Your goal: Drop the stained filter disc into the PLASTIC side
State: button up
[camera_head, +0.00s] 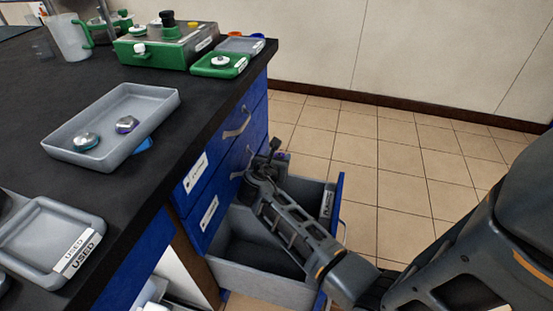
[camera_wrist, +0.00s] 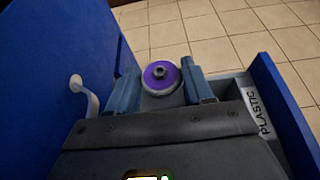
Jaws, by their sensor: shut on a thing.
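The stained filter disc (camera_wrist: 160,77), purple with a pale rim and dark centre, is between the fingertips of my gripper (camera_wrist: 160,88). My gripper is shut on it. In the head view my gripper (camera_head: 272,158) is over the far part of an open drawer (camera_head: 258,273), and a bit of purple shows at its tip. The PLASTIC label (camera_wrist: 258,111) is on the drawer's inner wall, right of and below the disc in the wrist view. A pale label (camera_head: 327,203) also shows at the drawer's far end. My arm and gripper hide much of the inside, including any divider.
Closed blue drawers (camera_head: 222,190) with metal handles stand close left of my gripper. On the black counter are a grey tray (camera_head: 68,151) with two round parts, a USED tray (camera_head: 30,258) and a green device (camera_head: 150,54). Tiled floor (camera_head: 400,175) is clear beyond the drawer.

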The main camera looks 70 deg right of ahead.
jog(key=shift+f+b, duration=1.5)
jog(key=shift+f, duration=0.2)
jog(key=o, duration=1.1)
jog(key=shift+p+v, duration=1.05)
jog(key=shift+v, duration=2.9)
